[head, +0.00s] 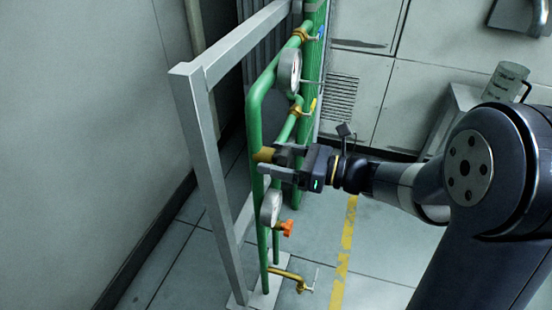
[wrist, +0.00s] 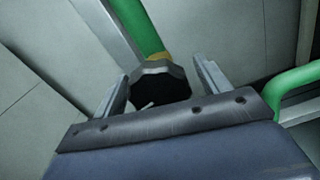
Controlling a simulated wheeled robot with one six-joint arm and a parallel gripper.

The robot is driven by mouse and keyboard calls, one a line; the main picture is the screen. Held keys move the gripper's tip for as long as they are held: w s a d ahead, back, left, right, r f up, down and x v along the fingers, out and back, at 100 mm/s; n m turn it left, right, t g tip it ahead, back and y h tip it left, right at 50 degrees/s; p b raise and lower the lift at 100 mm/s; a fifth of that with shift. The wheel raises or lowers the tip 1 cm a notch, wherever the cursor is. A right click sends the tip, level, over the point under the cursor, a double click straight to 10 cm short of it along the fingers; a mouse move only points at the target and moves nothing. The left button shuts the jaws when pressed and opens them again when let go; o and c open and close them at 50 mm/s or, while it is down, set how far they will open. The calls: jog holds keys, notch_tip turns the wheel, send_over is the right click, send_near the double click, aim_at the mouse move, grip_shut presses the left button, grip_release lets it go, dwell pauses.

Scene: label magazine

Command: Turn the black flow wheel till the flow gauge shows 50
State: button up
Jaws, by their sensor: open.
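The black flow wheel (wrist: 158,84) shows in the wrist view as a faceted knob with a pale mark, in front of a brass fitting on a green pipe. My gripper (wrist: 158,72) is open, with one finger on each side of the wheel. I cannot tell whether either finger touches it. In the head view my gripper (head: 270,160) is at the brass fitting (head: 262,155) and mostly hides the wheel. Two round gauges are on the pipes, an upper one (head: 290,72) and a lower one (head: 270,208). Both are seen nearly edge-on, and neither label nor reading is legible.
An orange knob (head: 287,228) sits just below the lower gauge, and a brass tap (head: 288,275) is near the floor. Valves with blue and yellow handles are higher up. A grey metal frame (head: 207,170) stands left of the pipes. The floor to the right has a yellow stripe (head: 343,250).

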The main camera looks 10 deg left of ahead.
jog(key=shift+a, duration=0.35)
jog(key=shift+c, duration=0.2)
jog(key=c, duration=0.9)
